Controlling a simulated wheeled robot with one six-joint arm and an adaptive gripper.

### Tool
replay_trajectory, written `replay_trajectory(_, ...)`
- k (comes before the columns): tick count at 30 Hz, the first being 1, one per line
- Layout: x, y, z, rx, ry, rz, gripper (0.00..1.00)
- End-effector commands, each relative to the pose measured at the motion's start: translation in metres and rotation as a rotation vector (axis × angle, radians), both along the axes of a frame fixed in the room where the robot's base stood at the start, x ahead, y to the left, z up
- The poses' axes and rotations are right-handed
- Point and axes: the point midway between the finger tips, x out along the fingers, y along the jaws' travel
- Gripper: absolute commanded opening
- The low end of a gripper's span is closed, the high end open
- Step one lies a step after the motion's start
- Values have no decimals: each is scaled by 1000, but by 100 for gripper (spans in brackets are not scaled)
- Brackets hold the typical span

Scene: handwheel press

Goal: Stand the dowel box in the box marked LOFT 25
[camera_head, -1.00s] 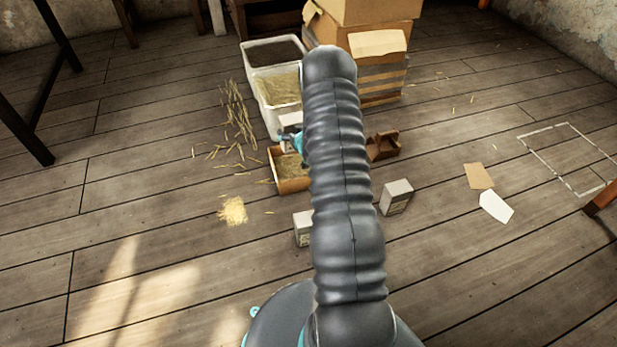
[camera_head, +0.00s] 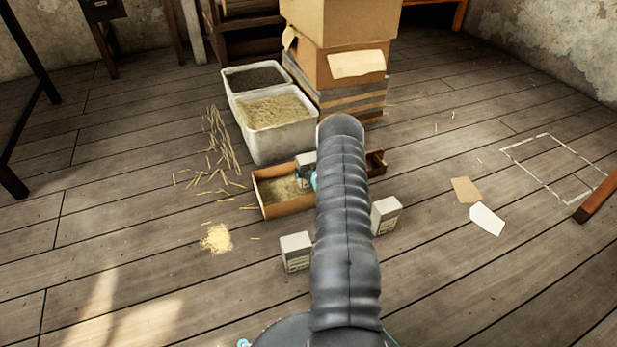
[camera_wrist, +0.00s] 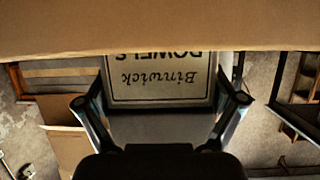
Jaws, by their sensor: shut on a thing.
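The dowel box (camera_wrist: 160,83) is a pale box with a dark-bordered label reading "Binwick DOWELS", upside down in the wrist view. My gripper (camera_wrist: 160,105) is shut on it, one finger at each side. In the head view the dowel box (camera_head: 305,160) shows pale grey at the back right of an open brown box (camera_head: 278,210) with straw in it. My arm hides part of both. A tan surface (camera_wrist: 160,28) covers the label's far edge in the wrist view. No LOFT 25 marking is readable, and I cannot tell whether the dowel box touches the bottom.
A white straw-filled bin (camera_head: 280,143) and stacked cardboard boxes (camera_head: 345,65) stand behind. A small brown wooden thing (camera_head: 376,162) is partly hidden.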

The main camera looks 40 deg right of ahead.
Motion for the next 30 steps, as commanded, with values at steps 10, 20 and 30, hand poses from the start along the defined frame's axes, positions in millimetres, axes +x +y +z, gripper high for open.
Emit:
replay_trajectory(10, 0, 0, -34, -2, -3, 0, 42)
replay_trajectory(20, 0, 0, -36, -1, -2, 0, 42)
replay_trajectory(30, 0, 1, -37, -1, 0, 0, 100)
